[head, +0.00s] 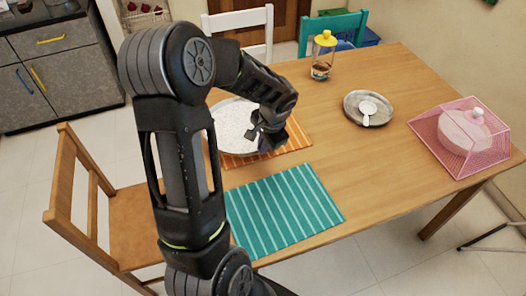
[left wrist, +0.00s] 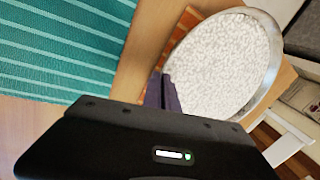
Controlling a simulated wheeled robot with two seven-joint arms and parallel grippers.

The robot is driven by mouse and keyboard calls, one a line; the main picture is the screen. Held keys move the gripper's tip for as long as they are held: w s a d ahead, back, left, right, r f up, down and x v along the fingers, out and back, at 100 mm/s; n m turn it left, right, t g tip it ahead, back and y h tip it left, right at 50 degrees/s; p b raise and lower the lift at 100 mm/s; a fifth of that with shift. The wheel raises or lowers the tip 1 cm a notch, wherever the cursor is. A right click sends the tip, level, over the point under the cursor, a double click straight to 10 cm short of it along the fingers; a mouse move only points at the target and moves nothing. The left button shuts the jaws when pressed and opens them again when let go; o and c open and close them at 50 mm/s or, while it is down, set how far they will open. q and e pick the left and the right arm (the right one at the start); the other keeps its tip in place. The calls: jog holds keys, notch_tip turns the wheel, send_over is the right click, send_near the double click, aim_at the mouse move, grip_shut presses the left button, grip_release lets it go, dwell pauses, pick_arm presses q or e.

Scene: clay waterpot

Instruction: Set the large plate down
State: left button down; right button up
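The large plate (head: 236,118) is round and white-speckled with a metal rim. In the head view it lies over the orange striped placemat (head: 292,137), partly hidden by my left arm; I cannot tell whether it touches the mat. My left gripper (head: 264,143) is at the plate's near right edge. In the left wrist view the dark fingers (left wrist: 165,92) are close together at the rim of the plate (left wrist: 222,65), seemingly one on each side of it. My right gripper is not in view.
A teal striped placemat (head: 284,210) lies nearer on the wooden table (head: 350,170). A glass jar with a yellow lid (head: 323,55), a small plate (head: 381,118) with a white spoon (head: 368,108), and a pink mesh cover (head: 430,128) stand farther right. Chairs surround the table.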

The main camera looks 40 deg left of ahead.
pick_arm(q)
jog(key=shift+f, duration=0.2)
jog(key=shift+f, duration=1.85)
jog(key=shift+f, duration=0.1)
jog(key=c, duration=1.7)
grip_release()
